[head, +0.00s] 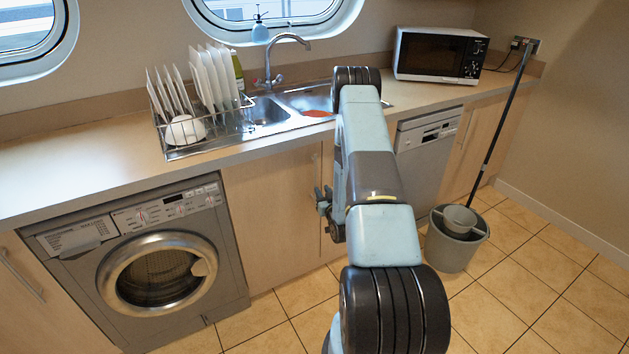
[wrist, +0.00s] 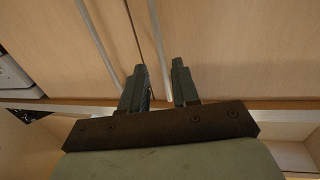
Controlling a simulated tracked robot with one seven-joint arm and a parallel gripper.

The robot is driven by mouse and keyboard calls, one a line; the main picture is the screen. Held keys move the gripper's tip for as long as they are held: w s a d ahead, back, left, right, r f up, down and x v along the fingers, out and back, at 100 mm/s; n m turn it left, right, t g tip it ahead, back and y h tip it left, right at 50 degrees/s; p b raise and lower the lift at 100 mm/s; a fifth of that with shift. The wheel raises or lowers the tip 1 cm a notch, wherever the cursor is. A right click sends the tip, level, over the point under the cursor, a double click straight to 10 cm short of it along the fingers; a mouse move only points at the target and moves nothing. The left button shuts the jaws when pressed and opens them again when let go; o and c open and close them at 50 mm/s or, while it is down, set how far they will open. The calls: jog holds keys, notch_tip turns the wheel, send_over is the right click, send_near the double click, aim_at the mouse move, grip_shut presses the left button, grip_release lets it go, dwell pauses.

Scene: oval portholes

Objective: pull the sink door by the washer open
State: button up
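The sink door by the washer (head: 268,220) is a pale wood panel, flush and closed, just right of the washer in the head view. In the wrist view it is the panel (wrist: 235,45) on the right, with the picture apparently upside down. Its slim upright metal handle (wrist: 157,40) runs down between my fingers. My gripper (wrist: 160,85) is open, one finger on each side of this handle, with a gap visible. In the head view my gripper (head: 323,200) is at the door front, partly hidden by my arm.
The neighbouring sink door's handle (wrist: 97,40) is close beside my fingers. The washer (head: 150,265) stands left, the dishwasher (head: 425,155) right. A grey bucket (head: 452,250) with a mop stands on the floor at right. Tiled floor before the sink door is clear.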

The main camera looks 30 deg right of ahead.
aim_at(315, 179)
jog(key=w, duration=0.3)
jog(key=w+d, duration=0.1)
jog(key=w, duration=0.5)
jog(key=shift+d, duration=0.2)
jog(key=shift+c, duration=0.3)
grip_shut()
